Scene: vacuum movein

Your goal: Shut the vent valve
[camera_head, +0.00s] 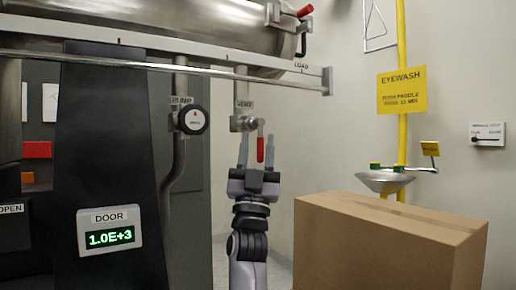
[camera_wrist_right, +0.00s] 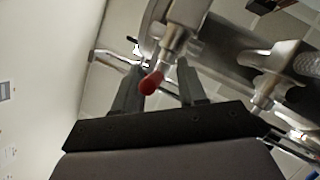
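The vent valve (camera_head: 243,123) is a metal fitting on a pipe under the chamber, below a "VENT" label. Its red lever handle (camera_head: 261,148) hangs down. My right gripper (camera_head: 256,152) is open just below the valve, fingers pointing up, with the red handle between or in front of its fingers. In the right wrist view the red handle tip (camera_wrist_right: 151,82) shows near the left finger, with the fingers (camera_wrist_right: 160,85) apart; contact cannot be told. My left gripper is not in view.
A pump knob (camera_head: 193,120) is left of the valve. A metal rail (camera_head: 200,71) runs above. A cardboard box (camera_head: 388,238) stands at the lower right, near an eyewash basin (camera_head: 384,181). A door display (camera_head: 110,233) reads 1.0E+3.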

